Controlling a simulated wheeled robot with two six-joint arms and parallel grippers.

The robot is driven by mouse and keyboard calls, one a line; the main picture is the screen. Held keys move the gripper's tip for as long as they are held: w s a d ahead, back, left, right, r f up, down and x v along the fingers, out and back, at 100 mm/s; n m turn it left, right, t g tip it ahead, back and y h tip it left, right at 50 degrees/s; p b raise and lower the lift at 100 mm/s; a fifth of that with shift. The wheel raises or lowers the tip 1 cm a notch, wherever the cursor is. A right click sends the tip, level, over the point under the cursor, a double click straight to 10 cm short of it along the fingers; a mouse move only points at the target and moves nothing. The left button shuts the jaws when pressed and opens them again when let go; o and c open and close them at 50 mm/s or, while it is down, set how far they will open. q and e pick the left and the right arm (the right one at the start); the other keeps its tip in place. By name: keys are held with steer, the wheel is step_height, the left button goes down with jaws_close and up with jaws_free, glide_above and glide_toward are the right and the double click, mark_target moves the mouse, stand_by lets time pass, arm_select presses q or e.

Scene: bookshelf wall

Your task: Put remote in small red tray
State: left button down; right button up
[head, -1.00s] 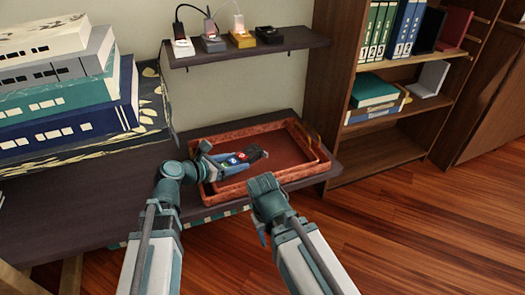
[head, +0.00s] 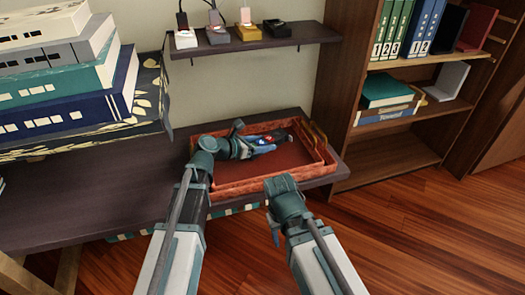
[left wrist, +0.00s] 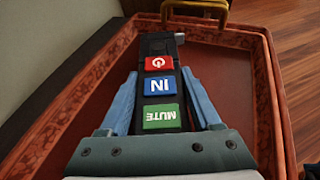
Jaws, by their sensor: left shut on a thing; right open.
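The remote (head: 272,138) is dark with red, blue and green buttons. My left gripper (head: 250,146) is shut on it and holds it over the inside of the small red tray (head: 268,168). In the left wrist view the remote (left wrist: 160,88) lies lengthwise between the two blue fingers, above the tray floor (left wrist: 215,75). I cannot tell whether the remote touches the floor. The small tray appears nested in a larger red tray with a gold handle (head: 318,132). My right gripper (head: 275,232) is open and empty, in front of the tray, pointing down.
The trays stand on a dark low shelf (head: 100,200), with a stack of large books (head: 65,85) at left. A small wall shelf (head: 262,42) with several small devices hangs above. A bookcase (head: 345,100) stands at right. The wooden floor in front is clear.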

arm_select(q)
steer(key=shift+f+b, duration=0.45)
steer(key=shift+f, duration=0.5)
arm_select(e)
steer(key=shift+a+f, duration=0.2)
steer(key=shift+f, duration=0.7)
arm_select(q)
steer(key=shift+f, duration=0.15)
steer(key=shift+c, duration=0.4)
jaws_free()
arm_select(e)
steer(key=shift+f, duration=0.15)
arm_select(q)
steer(key=shift+r, duration=0.25)
step_height(320, 180, up, 4)
steer(key=p, duration=0.5)
glide_above(236, 169)
steer(key=shift+w+r, duration=0.1)
steer(key=shift+r, duration=0.1)
arm_select(e)
step_height(236, 169, up, 5)
steer(key=shift+f, duration=0.1)
